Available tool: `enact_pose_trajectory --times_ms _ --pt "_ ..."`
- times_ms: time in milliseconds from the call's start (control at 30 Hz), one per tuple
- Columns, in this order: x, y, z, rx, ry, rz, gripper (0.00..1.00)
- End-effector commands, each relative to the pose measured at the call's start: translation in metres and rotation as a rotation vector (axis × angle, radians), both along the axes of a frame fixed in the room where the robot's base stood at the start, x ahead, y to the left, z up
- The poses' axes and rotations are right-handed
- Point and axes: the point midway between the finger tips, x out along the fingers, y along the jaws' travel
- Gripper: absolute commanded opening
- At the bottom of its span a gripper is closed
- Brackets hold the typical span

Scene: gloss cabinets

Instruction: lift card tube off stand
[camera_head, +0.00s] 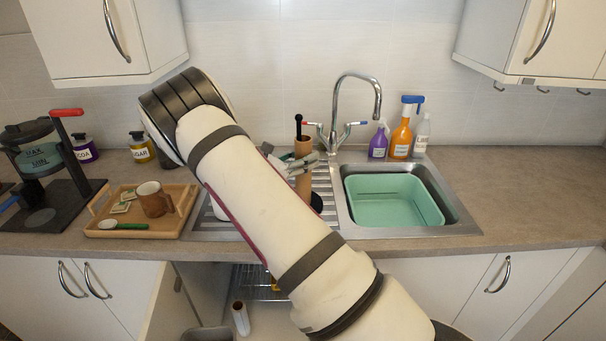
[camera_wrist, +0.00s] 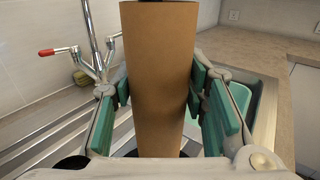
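The card tube (camera_wrist: 158,80) is a plain brown upright cylinder filling the middle of the wrist view. It also shows in the head view (camera_head: 303,183), left of the sink basin. It is around the stand's dark post, whose black knob (camera_head: 298,118) sticks out above the tube. The stand's black base (camera_head: 317,202) shows low beside it. My gripper (camera_wrist: 160,100) is around the tube, with a green-padded finger against each side; it looks shut on the tube. In the head view my arm hides part of the tube and stand.
The tap (camera_head: 335,120) stands close behind on the right. The sink holds a green basin (camera_head: 393,200). Several bottles (camera_head: 400,140) stand behind it. A wooden tray (camera_head: 110,222) with a mug (camera_head: 153,199) lies to the left. The right worktop is clear.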

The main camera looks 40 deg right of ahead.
Motion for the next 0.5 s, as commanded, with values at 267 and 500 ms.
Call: enact_pose_trajectory --times_ms 267,500 --pt "0.0004 0.0006 0.0 0.0 0.0 0.0 0.26" --pt "0.0031 0.0067 -0.0003 0.0 0.0 0.002 0.26"
